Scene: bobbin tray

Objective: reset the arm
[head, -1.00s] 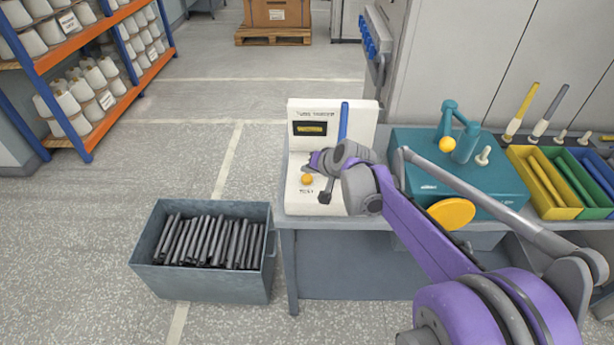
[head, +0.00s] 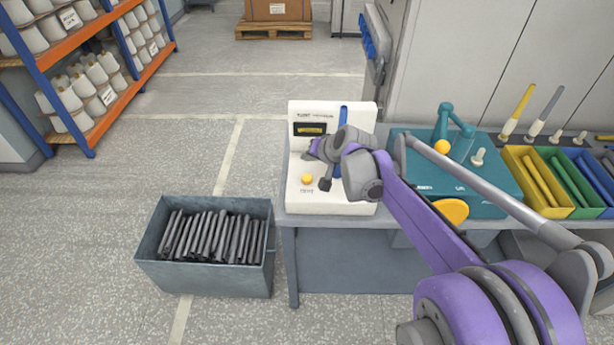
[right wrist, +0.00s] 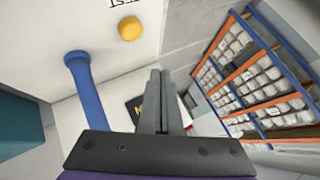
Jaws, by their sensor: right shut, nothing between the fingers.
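A white tester (head: 350,205) stands at the left end of the bench, with a dark display (head: 311,129) and a yellow knob (head: 307,179). A blue arm (head: 343,116) stands upright on it, partly hidden behind my right gripper. My right gripper (head: 312,149) is in front of the tester, left of the blue arm. In the right wrist view the bare fingers (right wrist: 160,78) are together and empty. The blue arm (right wrist: 80,85) is left of them, apart, and the yellow knob (right wrist: 129,28) is above. My left gripper is not in view.
A teal machine (head: 470,190) with a yellow disc stands right of the tester. Yellow, green and blue trays (head: 548,212) are further right. A grey crate (head: 205,278) of dark rods stands on the floor at left. A bobbin rack (head: 100,105) is behind; the floor between is clear.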

